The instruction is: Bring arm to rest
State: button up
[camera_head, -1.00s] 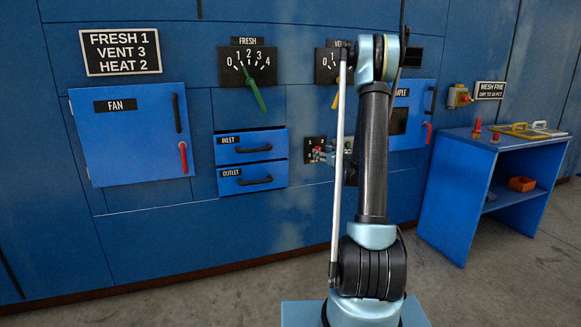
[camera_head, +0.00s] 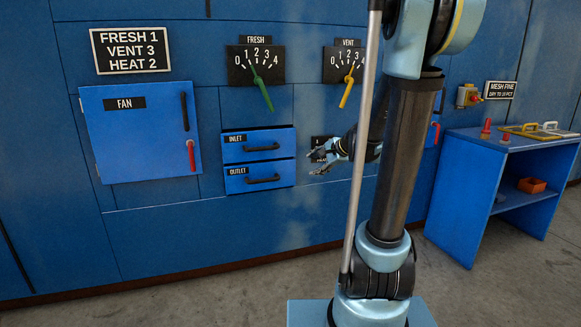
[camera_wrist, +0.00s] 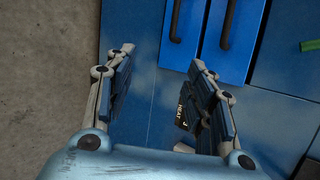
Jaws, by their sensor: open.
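My gripper (camera_head: 326,157) is in front of the blue panel, to the right of the INLET drawer (camera_head: 258,146) and OUTLET drawer (camera_head: 258,177). It points left in the head view and partly covers a small black switch panel (camera_head: 318,142). In the wrist view my gripper (camera_wrist: 162,78) has its two fingers spread apart, with nothing between them. Both drawers look shut, and their dark handles show at the top of the wrist view. My arm stands bent, its upper part close to the head camera and cut off by the top edge.
A FAN door (camera_head: 140,132) with a red lever is shut at left. A FRESH dial (camera_head: 256,66) with a green pointer and a VENT dial (camera_head: 344,65) with a yellow pointer are above. A blue bench (camera_head: 505,190) stands at right. Bare floor lies in front.

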jog(key=s+d+f+n+g+h, duration=0.2)
jog(key=s+d+f+n, duration=0.1)
jog(key=s, duration=0.8)
jog(key=s+d+f+n+g+h, duration=0.2)
jog(key=s+n, duration=0.4)
jog(key=s, duration=0.5)
jog(key=s+d+f+n+g+h, duration=0.2)
jog(key=s+f+n, duration=0.3)
jog(key=s, duration=0.6)
jog(key=shift+d+f+h, duration=0.4)
jog(key=shift+d+f, duration=0.05)
jog(key=shift+d, duration=0.45)
jog(key=shift+w+f, duration=0.2)
jog(key=shift+w, duration=0.2)
